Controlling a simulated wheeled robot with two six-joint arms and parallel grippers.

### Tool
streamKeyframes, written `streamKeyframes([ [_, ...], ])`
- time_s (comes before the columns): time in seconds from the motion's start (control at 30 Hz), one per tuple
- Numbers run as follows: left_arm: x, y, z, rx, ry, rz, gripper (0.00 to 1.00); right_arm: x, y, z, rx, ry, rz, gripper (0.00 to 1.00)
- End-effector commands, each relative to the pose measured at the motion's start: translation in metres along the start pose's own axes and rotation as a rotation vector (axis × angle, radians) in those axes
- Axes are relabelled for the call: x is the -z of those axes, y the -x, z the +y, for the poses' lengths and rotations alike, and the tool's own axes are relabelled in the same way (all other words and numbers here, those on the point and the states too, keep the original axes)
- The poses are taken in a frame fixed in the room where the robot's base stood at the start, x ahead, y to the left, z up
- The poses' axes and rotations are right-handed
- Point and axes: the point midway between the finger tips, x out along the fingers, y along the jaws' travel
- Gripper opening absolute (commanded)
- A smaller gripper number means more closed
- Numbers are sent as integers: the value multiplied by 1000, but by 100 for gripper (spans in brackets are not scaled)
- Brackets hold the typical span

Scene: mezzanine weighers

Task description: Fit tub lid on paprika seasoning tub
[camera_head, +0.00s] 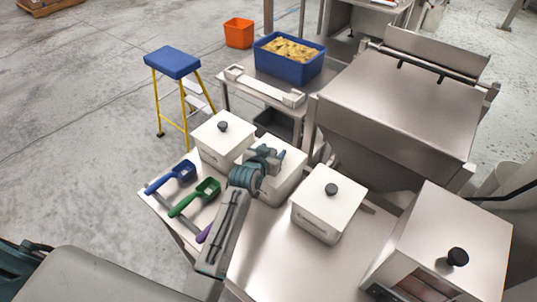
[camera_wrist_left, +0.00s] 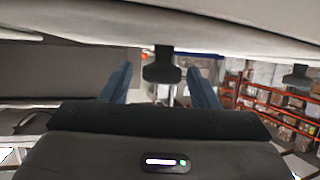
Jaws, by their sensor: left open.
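My left gripper (camera_head: 266,154) is over the middle white tub (camera_head: 286,182) on the steel bench. It is open. In the left wrist view its two blue fingers stand either side of a black lid knob (camera_wrist_left: 162,66), without visibly gripping it. The pale lid (camera_wrist_left: 235,36) fills the top of that view. In the head view the gripper hides this knob. Another white tub with a black-knobbed lid (camera_head: 222,136) stands to its left, and a third (camera_head: 327,205) to its right. I cannot read which tub is paprika. My right gripper is not in view.
A blue scoop (camera_head: 172,177), a green scoop (camera_head: 196,197) and a partly hidden purple scoop lie left of my forearm. A steel box with a black knob (camera_head: 458,257) stands at the right. A blue crate (camera_head: 268,69) of yellow food sits behind. Bare bench lies in front.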

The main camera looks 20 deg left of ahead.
Motion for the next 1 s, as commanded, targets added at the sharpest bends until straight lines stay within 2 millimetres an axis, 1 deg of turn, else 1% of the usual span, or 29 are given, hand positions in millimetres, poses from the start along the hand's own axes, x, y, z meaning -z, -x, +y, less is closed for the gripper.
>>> streamKeyframes([
  [0.17,-3,17,0,0,0,0,55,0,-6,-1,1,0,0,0],
  [0.5,-3,82,0,0,1,1,55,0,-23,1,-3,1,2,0],
  [0.6,-2,98,0,0,1,1,55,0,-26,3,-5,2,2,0],
  [0.7,-1,109,0,0,1,0,55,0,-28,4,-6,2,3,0],
  [0.8,-1,116,0,0,1,0,55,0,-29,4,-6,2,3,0],
  [1.0,0,119,0,-1,0,-1,55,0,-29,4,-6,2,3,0],
])
